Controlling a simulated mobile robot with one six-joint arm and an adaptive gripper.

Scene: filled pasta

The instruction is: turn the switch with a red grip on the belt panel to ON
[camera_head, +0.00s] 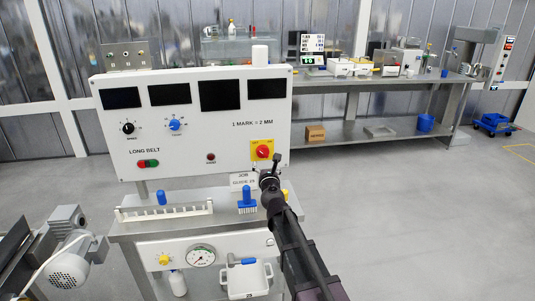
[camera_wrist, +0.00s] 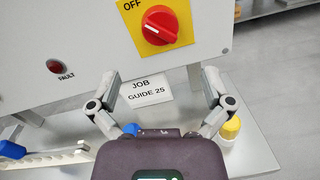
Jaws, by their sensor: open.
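The switch is a round red knob (camera_wrist: 160,25) on a yellow plate (camera_wrist: 182,10), and it also shows at the lower right of the white LONG BELT panel (camera_head: 205,112) as a red grip (camera_head: 263,151). OFF is printed on the plate, upper left of the knob in the wrist view. The grip's ridge looks slanted; which label it points at is hard to tell, and ON is not visible. My gripper (camera_wrist: 162,82) is open and empty, below the switch and apart from it, with a finger on each side of the job card.
A white JOB GUIDE 25 card (camera_wrist: 145,90) is under the panel's lower edge. A red FAULT lamp (camera_wrist: 60,67) is left of the switch. A white rack (camera_head: 165,209) and a blue-handled brush (camera_head: 247,198) are on the bench below. Open floor lies to the right.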

